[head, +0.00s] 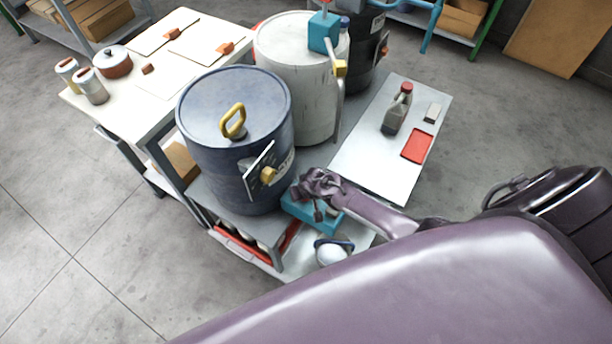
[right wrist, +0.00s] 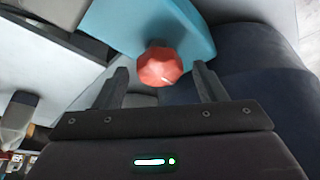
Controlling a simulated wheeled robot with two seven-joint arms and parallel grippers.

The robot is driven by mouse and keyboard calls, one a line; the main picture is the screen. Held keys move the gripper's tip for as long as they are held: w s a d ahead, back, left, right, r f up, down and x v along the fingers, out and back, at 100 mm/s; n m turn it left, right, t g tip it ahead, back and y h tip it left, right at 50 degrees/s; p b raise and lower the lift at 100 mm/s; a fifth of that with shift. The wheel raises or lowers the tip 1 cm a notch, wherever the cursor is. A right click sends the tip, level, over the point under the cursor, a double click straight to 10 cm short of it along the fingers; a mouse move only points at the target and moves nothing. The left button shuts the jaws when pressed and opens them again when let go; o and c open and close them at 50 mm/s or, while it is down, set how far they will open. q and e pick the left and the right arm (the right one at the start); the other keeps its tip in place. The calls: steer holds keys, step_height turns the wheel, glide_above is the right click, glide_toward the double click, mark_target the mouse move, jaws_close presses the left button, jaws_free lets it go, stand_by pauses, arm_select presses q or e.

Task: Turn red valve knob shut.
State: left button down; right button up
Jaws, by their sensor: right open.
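The red valve knob (right wrist: 160,66) is a faceted knob on a teal block (right wrist: 150,25) in the right wrist view. My right gripper (right wrist: 160,72) is open, with one fingertip on each side of the knob in the picture. I cannot tell how deep the knob sits between the fingers, and I see no clear contact. In the head view my right gripper (head: 319,188) is over the teal block (head: 300,207) beside the dark blue drum, and it hides the knob there. My left gripper is not in view.
The dark blue drum (head: 232,105) stands close to the left of my right gripper. A white drum (head: 295,70) is behind it. A side table with a bottle (head: 397,110) and red tray (head: 417,146) is to the right. A white round item (head: 331,254) lies below the gripper.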

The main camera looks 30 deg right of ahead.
steer(key=p+v, duration=0.1)
steer(key=v, duration=0.6)
steer(key=shift+r, duration=0.35)
steer(key=shift+s, duration=0.15)
